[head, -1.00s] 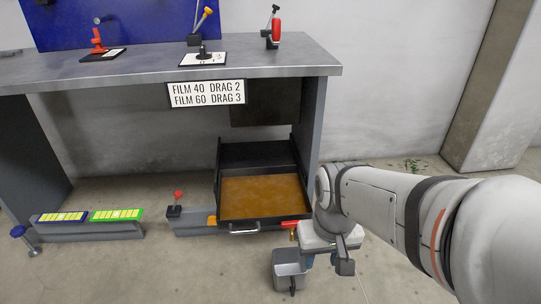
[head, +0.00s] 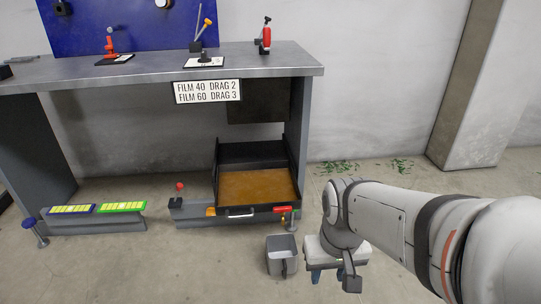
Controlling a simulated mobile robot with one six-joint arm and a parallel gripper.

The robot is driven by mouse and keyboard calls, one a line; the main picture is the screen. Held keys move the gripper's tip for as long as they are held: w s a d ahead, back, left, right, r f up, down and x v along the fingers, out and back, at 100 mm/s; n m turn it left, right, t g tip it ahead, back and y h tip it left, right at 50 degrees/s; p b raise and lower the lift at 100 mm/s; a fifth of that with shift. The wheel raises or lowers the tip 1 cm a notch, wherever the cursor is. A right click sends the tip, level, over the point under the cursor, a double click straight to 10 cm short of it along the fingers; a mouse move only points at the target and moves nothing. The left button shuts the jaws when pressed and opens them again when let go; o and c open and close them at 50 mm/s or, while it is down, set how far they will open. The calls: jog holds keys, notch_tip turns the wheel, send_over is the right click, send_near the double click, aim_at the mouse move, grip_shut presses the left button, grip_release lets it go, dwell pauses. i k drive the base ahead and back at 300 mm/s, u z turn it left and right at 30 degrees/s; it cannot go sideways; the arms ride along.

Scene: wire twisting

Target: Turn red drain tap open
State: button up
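The red drain tap (head: 283,209) shows as a small red bar at the front right corner of the black tray (head: 262,211), with a small brass-coloured piece just below it. The tray holds amber-brown liquid. My gripper (head: 328,275) points down, right of the tap and nearer to me, clear of it. Its blue-tipped fingers show only partly under the white wrist, so their opening is unclear. I see nothing held in it.
A grey bucket (head: 283,257) stands on the floor below the tap, left of my gripper. A red-knobbed lever (head: 180,188) is left of the tray. The workbench (head: 150,72) stands above.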

aim_at(282, 211)
jog(key=i, duration=1.15)
jog(key=u, duration=0.6)
